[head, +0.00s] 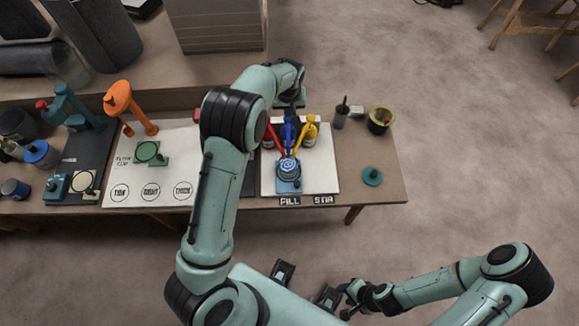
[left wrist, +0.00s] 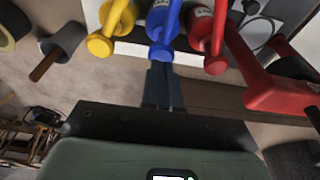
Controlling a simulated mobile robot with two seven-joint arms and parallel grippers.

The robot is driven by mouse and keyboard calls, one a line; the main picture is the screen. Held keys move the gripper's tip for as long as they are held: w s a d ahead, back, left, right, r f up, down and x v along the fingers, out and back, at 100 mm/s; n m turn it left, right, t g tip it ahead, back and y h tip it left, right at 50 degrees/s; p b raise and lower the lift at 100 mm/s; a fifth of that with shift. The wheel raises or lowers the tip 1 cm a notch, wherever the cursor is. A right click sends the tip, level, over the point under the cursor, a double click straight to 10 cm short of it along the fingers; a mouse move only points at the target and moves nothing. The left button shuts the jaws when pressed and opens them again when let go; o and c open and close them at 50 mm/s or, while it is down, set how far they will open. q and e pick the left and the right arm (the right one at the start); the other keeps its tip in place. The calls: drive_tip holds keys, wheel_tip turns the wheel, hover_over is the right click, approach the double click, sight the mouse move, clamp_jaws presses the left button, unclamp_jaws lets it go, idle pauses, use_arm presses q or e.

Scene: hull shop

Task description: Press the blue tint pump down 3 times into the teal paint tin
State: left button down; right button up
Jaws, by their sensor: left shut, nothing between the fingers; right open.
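The blue pump (head: 289,132) stands between a red pump (head: 269,136) and a yellow pump (head: 309,130) on the white board. Its blue head also shows in the left wrist view (left wrist: 163,30). The paint tin (head: 288,168) sits in front of the pumps, with a blue and white swirl on top; the spouts converge above it. My left gripper (head: 291,101) is shut and empty, just behind the blue pump. In the left wrist view its fingertips (left wrist: 161,68) are at the blue head; I cannot tell whether they touch. My right gripper (head: 347,300) is open and empty, off the table.
A teal lid (head: 372,176) lies right of the board. A dark cup (head: 341,117) and an olive pot (head: 380,119) stand at the back right. An orange stand (head: 124,104) is left of my left arm. The table's right front is mostly clear.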

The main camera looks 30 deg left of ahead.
use_arm(q)
drive_tip(key=shift+f, duration=0.15)
use_arm(e)
drive_tip(key=shift+f, duration=0.15)
use_arm(q)
drive_tip(key=shift+f+b, duration=0.65)
drive_tip(key=shift+f, duration=0.55)
use_arm(e)
drive_tip(key=shift+s+f, duration=0.35)
drive_tip(key=shift+f, duration=0.2)
use_arm(q)
drive_tip(key=shift+r, duration=0.15)
drive_tip(key=shift+r+p, duration=0.75)
drive_tip(key=shift+r, duration=0.5)
use_arm(e)
drive_tip(key=shift+w+r, duration=0.4)
drive_tip(key=shift+r, duration=0.4)
use_arm(q)
drive_tip(key=shift+r+p, duration=0.3)
drive_tip(key=shift+r, duration=0.3)
wheel_tip(320, 180, up, 5)
drive_tip(key=shift+f+p, duration=0.1)
drive_tip(key=shift+p, duration=1.05)
use_arm(e)
drive_tip(key=w+r, duration=0.2)
drive_tip(key=r, duration=0.1)
drive_tip(key=shift+w+r, duration=0.15)
drive_tip(key=shift+r, duration=0.15)
